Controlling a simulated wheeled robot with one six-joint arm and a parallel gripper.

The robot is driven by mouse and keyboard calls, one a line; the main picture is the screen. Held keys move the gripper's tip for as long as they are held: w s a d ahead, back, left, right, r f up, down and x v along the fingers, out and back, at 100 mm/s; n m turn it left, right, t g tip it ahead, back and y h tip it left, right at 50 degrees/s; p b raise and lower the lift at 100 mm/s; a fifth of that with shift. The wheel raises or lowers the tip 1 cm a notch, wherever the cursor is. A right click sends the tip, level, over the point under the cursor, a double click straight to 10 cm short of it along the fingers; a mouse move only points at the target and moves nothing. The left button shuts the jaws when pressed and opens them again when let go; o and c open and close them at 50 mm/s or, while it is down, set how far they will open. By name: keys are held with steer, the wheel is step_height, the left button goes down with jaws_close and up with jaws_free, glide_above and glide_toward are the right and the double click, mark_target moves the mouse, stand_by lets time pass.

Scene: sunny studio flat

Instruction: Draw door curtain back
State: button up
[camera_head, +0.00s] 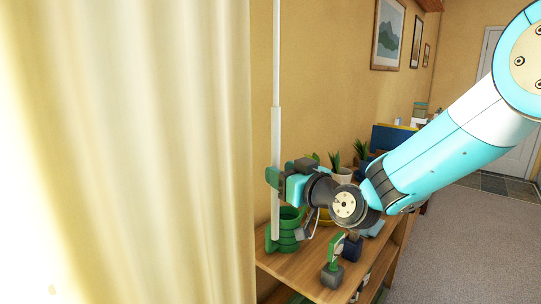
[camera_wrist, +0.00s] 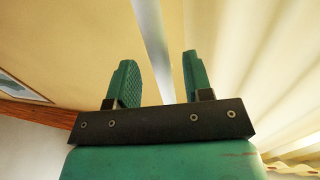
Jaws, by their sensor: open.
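A cream curtain (camera_head: 130,150) hangs in folds across the left of the head view and is bright at its left side. In the wrist view the curtain (camera_wrist: 265,70) is at the right. A thin white rod (camera_head: 276,130) hangs upright beside the curtain's right edge, its lower part thicker. My gripper (camera_head: 273,178) is at the lower part of this rod. In the wrist view my gripper (camera_wrist: 160,62) is open, and the rod (camera_wrist: 150,30) shows in the gap between its green fingers. I cannot tell whether either finger touches it.
A wooden shelf unit (camera_head: 302,272) stands below my gripper. On it are a green ribbed pot (camera_head: 287,232), a small green-and-grey item (camera_head: 333,270) and potted plants (camera_head: 343,172). Framed pictures (camera_head: 388,35) hang on the yellow wall. Carpet (camera_head: 470,240) is clear at right.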

steer(key=shift+p+x, duration=0.6)
steer(key=shift+x, duration=1.6)
steer(key=shift+c, duration=0.4)
jaws_close()
